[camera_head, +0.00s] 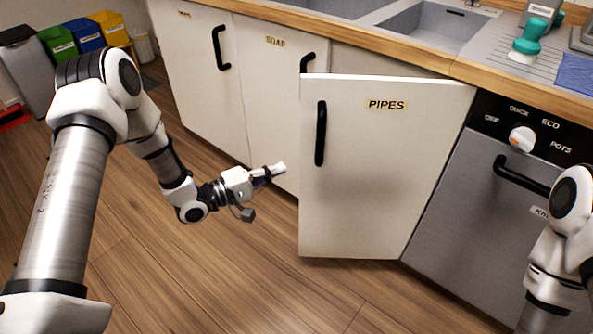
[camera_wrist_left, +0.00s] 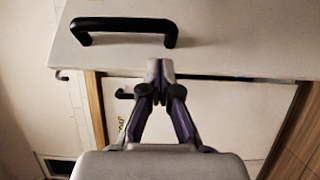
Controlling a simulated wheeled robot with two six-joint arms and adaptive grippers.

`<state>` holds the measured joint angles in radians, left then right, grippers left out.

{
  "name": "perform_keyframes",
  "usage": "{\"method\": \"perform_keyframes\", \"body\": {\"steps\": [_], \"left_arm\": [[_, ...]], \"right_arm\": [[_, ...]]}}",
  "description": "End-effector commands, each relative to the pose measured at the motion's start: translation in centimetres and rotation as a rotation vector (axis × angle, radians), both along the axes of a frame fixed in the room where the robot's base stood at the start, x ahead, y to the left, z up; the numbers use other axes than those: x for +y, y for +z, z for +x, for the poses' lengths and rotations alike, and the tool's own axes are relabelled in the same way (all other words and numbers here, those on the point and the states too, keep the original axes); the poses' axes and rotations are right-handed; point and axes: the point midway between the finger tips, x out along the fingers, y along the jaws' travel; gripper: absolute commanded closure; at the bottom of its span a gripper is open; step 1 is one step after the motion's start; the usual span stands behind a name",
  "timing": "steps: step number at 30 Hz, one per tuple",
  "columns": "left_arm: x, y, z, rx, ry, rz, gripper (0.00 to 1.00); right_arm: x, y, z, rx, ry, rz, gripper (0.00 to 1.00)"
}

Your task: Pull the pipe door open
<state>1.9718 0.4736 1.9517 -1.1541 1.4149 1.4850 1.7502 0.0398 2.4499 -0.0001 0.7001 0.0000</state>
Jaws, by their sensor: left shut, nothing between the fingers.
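The white pipe door (camera_head: 385,170), labelled PIPES, stands partly open. Its free left edge is swung out from the cabinet front and its right edge is beside the dishwasher. A black vertical handle (camera_head: 321,133) is on its left side; the handle also shows in the left wrist view (camera_wrist_left: 122,28). My left gripper (camera_head: 279,170) is shut and empty, just left of the door's free edge and below handle height. In the left wrist view its fingertips (camera_wrist_left: 160,70) are together near the door edge, apart from the handle. My right gripper is out of view.
The SOAP door (camera_head: 268,90) with its black handle (camera_head: 307,62) is closed behind the pipe door. A grey dishwasher (camera_head: 470,200) with a handle stands at right. The counter (camera_head: 350,42) with sink runs above. Wooden floor in front is clear.

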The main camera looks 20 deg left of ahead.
Motion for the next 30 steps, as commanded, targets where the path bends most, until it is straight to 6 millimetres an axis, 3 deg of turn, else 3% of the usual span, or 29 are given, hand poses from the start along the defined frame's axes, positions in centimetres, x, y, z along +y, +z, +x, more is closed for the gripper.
{"method": "perform_keyframes", "body": {"steps": [15,30], "left_arm": [[-5.9,0.0,6.5,-0.003,-0.002,0.004,1.0],[-6.4,0.1,7.0,-0.003,0.004,0.003,1.0]], "right_arm": [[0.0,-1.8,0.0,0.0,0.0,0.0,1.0],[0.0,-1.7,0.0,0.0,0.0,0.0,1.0]]}}
